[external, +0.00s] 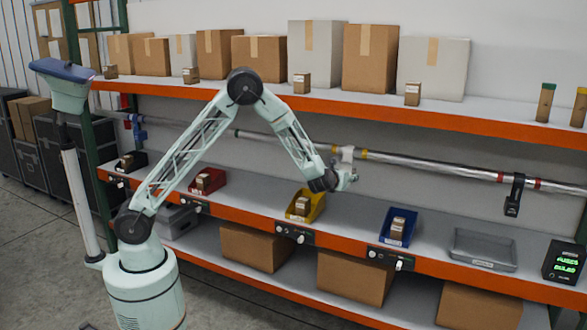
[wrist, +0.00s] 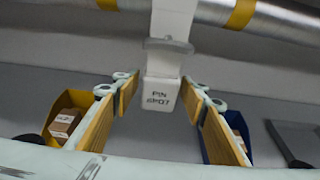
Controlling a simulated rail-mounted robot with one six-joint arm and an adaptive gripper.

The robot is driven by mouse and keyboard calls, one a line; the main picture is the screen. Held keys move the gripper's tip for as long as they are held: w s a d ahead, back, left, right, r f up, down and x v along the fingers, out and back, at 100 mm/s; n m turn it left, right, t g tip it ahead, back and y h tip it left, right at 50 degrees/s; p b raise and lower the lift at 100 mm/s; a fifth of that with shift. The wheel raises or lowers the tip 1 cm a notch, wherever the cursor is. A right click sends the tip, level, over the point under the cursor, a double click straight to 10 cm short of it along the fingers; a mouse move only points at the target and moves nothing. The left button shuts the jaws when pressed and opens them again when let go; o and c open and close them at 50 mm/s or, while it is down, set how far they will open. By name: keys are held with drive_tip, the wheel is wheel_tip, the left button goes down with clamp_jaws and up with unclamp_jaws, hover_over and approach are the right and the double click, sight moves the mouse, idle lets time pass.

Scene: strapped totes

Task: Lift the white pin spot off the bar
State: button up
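The white pin spot (external: 347,154), with "PIN SPOT" lettered on its lower face, hangs from the silver bar (external: 420,168) beside a yellow band. In the wrist view the pin spot (wrist: 161,94) is upright, with a clear round flange above the lettered block. My gripper (external: 346,180) is just below it in the external view. In the wrist view my gripper (wrist: 162,86) is open, its two tan-padded fingers on either side of the block with a visible gap at each side. Exact depth between the fingers is hard to tell.
A black fixture (external: 514,195) hangs farther right on the bar. Below are a yellow bin (external: 318,205), a blue bin (external: 386,230) and a grey tray (external: 484,248) on the shelf. The orange-edged upper shelf (external: 300,98) with boxes is above the bar.

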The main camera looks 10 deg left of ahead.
drive_tip(key=shift+b+x, duration=0.35)
drive_tip(key=shift+x, duration=0.85)
drive_tip(key=c, duration=0.8)
drive_tip(key=shift+o, duration=0.2)
drive_tip(key=shift+r, duration=0.1)
drive_tip(key=shift+r+p, duration=0.8)
drive_tip(key=shift+r, duration=1.55)
drive_tip(key=shift+s, duration=0.1)
drive_tip(key=s+a+b, duration=0.2)
drive_tip(key=s+b, duration=0.1)
drive_tip(key=s, duration=0.8)
drive_tip(key=shift+s+a+b, duration=0.25)
drive_tip(key=shift+a+b, duration=0.05)
idle(0.8)
